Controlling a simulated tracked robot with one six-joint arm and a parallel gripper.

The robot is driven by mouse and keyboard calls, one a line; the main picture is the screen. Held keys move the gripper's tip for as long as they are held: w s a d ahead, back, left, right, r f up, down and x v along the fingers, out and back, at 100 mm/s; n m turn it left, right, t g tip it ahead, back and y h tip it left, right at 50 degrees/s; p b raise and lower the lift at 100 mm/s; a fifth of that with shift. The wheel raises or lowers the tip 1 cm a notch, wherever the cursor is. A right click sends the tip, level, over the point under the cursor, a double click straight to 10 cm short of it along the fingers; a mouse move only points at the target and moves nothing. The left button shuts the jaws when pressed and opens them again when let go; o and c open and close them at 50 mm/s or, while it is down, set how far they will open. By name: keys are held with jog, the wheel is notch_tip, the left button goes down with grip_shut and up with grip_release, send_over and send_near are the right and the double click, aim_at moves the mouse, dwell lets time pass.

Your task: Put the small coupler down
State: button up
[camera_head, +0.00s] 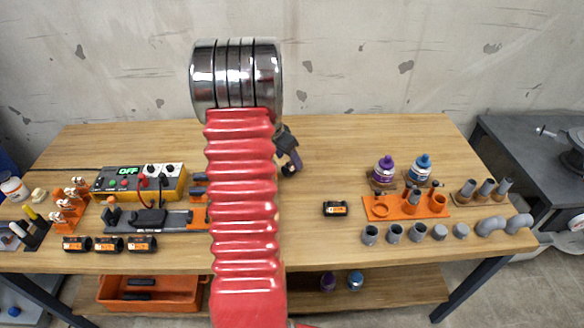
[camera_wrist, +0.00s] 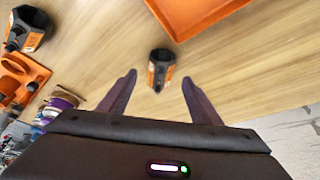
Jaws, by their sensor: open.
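A small black coupler with an orange label (camera_head: 335,208) rests on the bare middle of the wooden bench in the head view. A black coupler with an orange band (camera_wrist: 161,68) shows in the wrist view, on the wood just beyond my fingertips and roughly centred between them. My gripper (camera_wrist: 158,78) has its two dark fingers spread apart, with nothing held between them. In the head view, my gripper (camera_head: 291,165) is a dark shape partly hidden behind my red arm, up and left of the coupler.
Three black couplers (camera_head: 109,243) lie near the front left edge. An orange holder (camera_head: 405,206), bottles (camera_head: 384,171) and grey pipe fittings (camera_head: 394,233) stand to the right. A power supply (camera_head: 142,182) is at left. Bare wood surrounds the lone coupler.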

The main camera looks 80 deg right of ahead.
aim_at(290, 164)
jog(key=shift+x, duration=1.9)
jog(key=shift+w+a+f, duration=0.1)
jog(key=shift+a, duration=0.05)
jog(key=c, duration=1.2)
jog(key=shift+c, duration=0.2)
notch_tip(290, 164, up, 10)
